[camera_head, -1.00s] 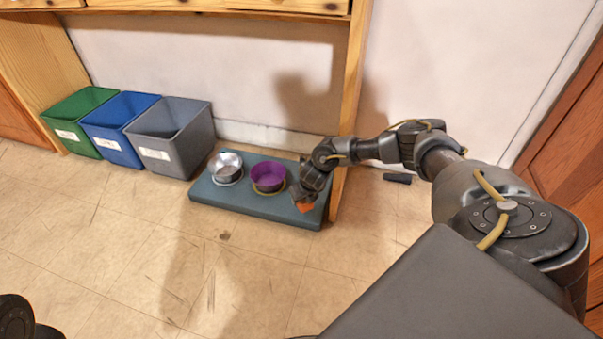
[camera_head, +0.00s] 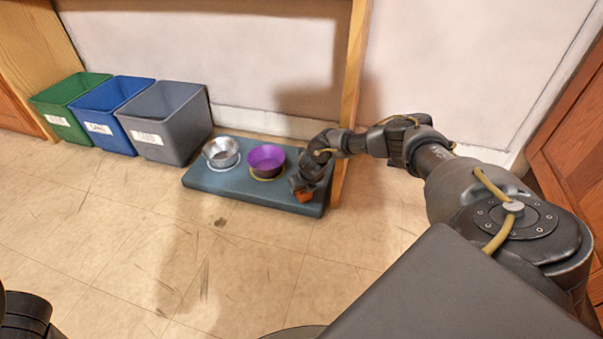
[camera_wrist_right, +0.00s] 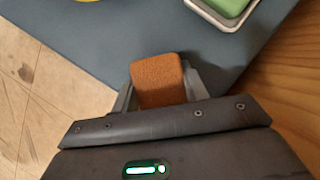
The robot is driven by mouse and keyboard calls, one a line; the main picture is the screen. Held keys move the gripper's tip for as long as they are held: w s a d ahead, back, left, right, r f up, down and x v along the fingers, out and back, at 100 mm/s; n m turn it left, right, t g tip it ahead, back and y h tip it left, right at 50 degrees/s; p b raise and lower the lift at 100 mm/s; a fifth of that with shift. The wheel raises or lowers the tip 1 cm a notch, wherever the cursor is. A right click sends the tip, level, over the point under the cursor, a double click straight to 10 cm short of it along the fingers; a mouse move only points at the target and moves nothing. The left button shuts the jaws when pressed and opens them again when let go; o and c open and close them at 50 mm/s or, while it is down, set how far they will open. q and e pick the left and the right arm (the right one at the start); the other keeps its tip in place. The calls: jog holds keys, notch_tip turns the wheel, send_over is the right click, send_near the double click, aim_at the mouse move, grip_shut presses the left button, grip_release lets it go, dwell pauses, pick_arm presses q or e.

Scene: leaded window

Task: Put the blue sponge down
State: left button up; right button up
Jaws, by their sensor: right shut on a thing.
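I see no blue sponge. My right gripper (camera_head: 304,191) is shut on an orange-brown sponge-like block (camera_wrist_right: 159,80), which sits between its two fingers in the wrist view. The block also shows in the head view (camera_head: 305,197), over the right front part of a blue-grey mat (camera_head: 235,194). I cannot tell whether the block touches the mat. My left gripper is out of view.
A silver bowl (camera_head: 221,153) and a purple bowl (camera_head: 266,160) stand on the mat. A green thing (camera_wrist_right: 228,6) lies in a white dish (camera_wrist_right: 222,24) near the mat's edge. Green (camera_head: 66,103), blue (camera_head: 110,118) and grey (camera_head: 165,123) bins stand left. A wooden post (camera_head: 351,90) rises beside my right gripper.

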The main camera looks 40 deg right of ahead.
jog(key=o, duration=1)
jog(key=shift+o, duration=0.2)
